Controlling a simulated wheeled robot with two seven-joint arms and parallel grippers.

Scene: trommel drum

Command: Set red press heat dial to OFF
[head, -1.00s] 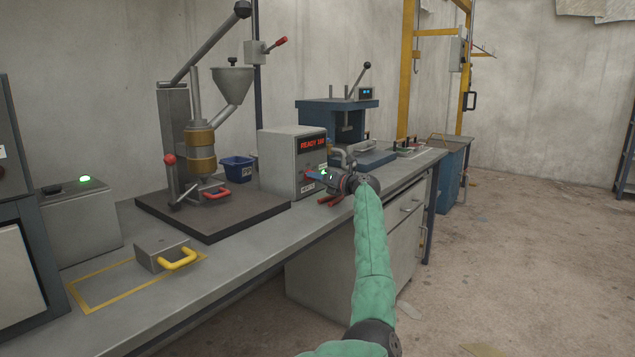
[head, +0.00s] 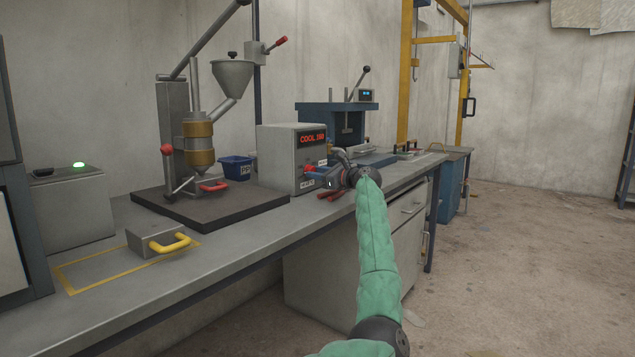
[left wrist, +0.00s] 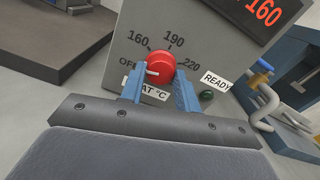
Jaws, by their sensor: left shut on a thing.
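The red heat dial (left wrist: 160,66) is on the grey front panel of a box-shaped unit (head: 283,150). My left gripper (left wrist: 159,78) is shut on the dial, with a blue finger on each side of it. The dial's white pointer mark is at its left side, toward the OFF label (left wrist: 127,64); the 160, 190 and 220 marks are above and right. In the head view my left gripper (head: 312,172) is at the panel and mostly hides the dial. The display (head: 312,139) appears to read COOL 160. My right gripper is not in view.
A READY lamp (left wrist: 206,95) beside the dial looks dark. A bent metal part with a blue tip (left wrist: 260,78) stands right of the panel. A blue press (head: 338,118) is behind it, and a funnel machine (head: 200,145) stands left.

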